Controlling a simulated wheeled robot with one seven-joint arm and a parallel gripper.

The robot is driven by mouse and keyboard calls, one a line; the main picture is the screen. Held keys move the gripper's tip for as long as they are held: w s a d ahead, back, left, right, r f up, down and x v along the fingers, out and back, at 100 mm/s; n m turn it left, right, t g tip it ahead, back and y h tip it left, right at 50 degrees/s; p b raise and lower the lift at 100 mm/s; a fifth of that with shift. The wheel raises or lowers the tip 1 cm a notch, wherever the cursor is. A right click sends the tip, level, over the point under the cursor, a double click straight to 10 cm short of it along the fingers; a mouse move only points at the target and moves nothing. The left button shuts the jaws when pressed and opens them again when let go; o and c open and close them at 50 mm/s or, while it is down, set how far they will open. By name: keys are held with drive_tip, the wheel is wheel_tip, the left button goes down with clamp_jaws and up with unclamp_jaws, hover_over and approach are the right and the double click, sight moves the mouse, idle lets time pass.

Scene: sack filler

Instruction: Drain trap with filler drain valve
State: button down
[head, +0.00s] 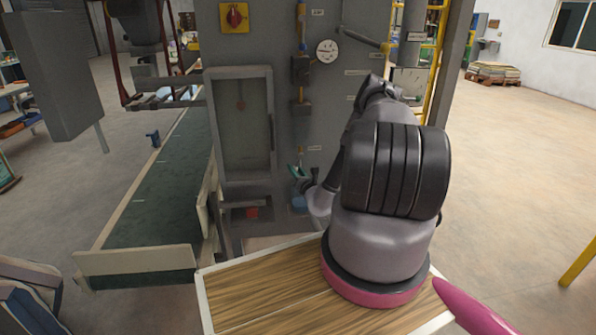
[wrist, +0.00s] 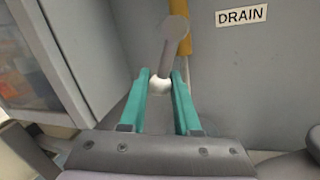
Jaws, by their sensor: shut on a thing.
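The drain valve shows in the wrist view as a grey lever (wrist: 173,47) with a rounded pivot at its top and a pale ball knob (wrist: 160,84) at its lower end. In the head view my gripper (head: 297,172) is partly hidden by my arm, low on the grey filler panel (head: 345,90). The trap cannot be made out clearly.
A round gauge (head: 327,51) and a red knob on a yellow plate (head: 235,16) are higher on the filler. A green conveyor (head: 160,185) stands at left. A grey cabinet edge (wrist: 95,60) is close on the left in the wrist view. Open floor lies at right.

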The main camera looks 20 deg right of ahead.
drive_tip(key=m, duration=0.2)
drive_tip(key=a+m, duration=0.1)
drive_tip(key=shift+w+a+r+t+h, duration=0.1)
drive_tip(key=shift+w+r+t+h, duration=0.05)
drive_tip(key=shift+r+t+h, duration=0.15)
drive_tip(key=shift+w+a+r+m+t+h, duration=0.1)
drive_tip(key=shift+a+r+m+h, duration=0.5)
drive_tip(key=shift+m, duration=1.55)
drive_tip(key=shift+w+a+r+m+t+h, duration=0.15)
drive_tip(key=shift+r+m+h, duration=0.8)
drive_tip(key=shift+m, duration=1.15)
drive_tip(key=shift+w+a+r+m+t+h, duration=0.1)
drive_tip(key=shift+a+r+m+h, duration=0.45)
drive_tip(key=shift+m, duration=1.6)
drive_tip(key=shift+d+r, duration=0.25)
drive_tip(key=shift+r, duration=0.1)
drive_tip(key=c, duration=0.6)
unclamp_jaws()
drive_tip(key=shift+s, duration=0.1)
